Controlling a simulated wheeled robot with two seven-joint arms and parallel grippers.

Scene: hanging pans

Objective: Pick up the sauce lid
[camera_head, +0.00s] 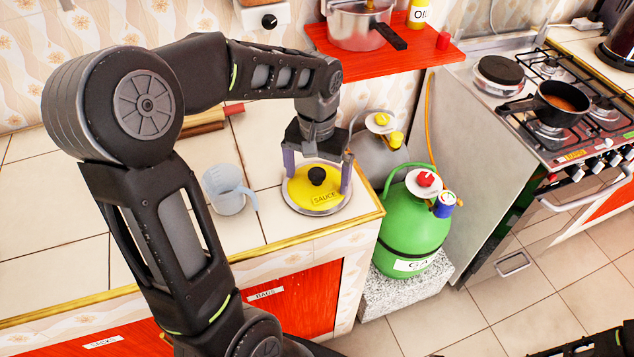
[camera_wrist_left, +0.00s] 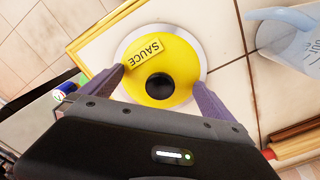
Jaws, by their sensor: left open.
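The sauce lid (camera_head: 328,189) is a yellow disc with a light metal rim, a round black knob and a "SAUCE" label. It lies flat on the tiled counter near its right front corner. My left gripper (camera_head: 317,178) points down over it, open, with one finger on either side of the knob. In the left wrist view the lid (camera_wrist_left: 175,60) fills the space ahead of the open fingers, and the knob (camera_wrist_left: 160,86) sits between them. I cannot tell whether the fingers touch the lid. In the head view, a dark piece of my right arm shows at the bottom right; its gripper is not visible.
A clear measuring jug (camera_head: 226,190) stands left of the lid. A red shelf (camera_head: 390,55) with a pot is above. A green gas cylinder (camera_head: 412,228) stands right of the counter edge. The counter's left side is clear.

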